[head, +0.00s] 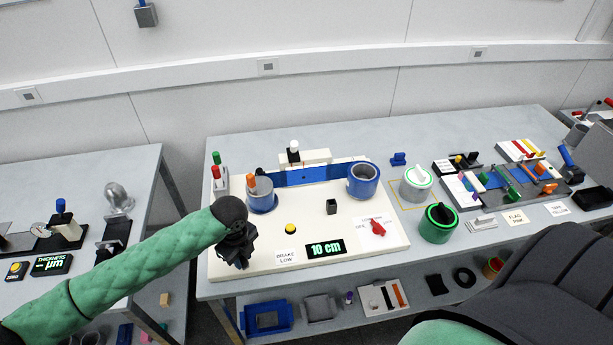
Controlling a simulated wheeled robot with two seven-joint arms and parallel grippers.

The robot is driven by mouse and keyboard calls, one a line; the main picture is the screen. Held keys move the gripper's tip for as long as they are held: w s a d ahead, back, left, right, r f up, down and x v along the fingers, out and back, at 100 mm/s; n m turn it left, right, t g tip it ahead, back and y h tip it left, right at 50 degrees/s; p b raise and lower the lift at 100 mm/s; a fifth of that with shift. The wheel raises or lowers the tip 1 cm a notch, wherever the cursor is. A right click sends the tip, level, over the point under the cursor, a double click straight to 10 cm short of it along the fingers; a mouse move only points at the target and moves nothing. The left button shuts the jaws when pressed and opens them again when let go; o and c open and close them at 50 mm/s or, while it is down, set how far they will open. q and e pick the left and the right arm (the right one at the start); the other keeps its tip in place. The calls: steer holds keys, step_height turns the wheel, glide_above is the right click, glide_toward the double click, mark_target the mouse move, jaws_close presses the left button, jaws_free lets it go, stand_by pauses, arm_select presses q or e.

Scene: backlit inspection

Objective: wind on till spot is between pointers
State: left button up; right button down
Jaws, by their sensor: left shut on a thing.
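A blue strip (320,174) runs along the back of a white board (350,240), between a grey left spool (262,190) with blue at its base and a blue-rimmed right spool (363,181). A small dark mark shows faintly on the strip; I cannot tell whether it is the spot, and the pointers are too small to make out. An orange handle (250,180) stands by the left spool. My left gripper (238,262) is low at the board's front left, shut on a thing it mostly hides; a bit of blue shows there. My right gripper is not in view.
A display reading 10 cm (326,248), a BRAKE LOW label (286,257), a yellow button (290,228) and a red knob (377,227) are on the board.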

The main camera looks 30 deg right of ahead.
arm_select(q)
steer(key=shift+a, duration=0.5)
steer(key=shift+a+p, duration=0.4)
steer(key=shift+a, duration=0.3)
steer(key=o, duration=0.9)
steer(key=shift+r, duration=0.15)
step_height(320, 180, up, 8)
steer(key=shift+f, duration=0.1)
stand_by(0.7)
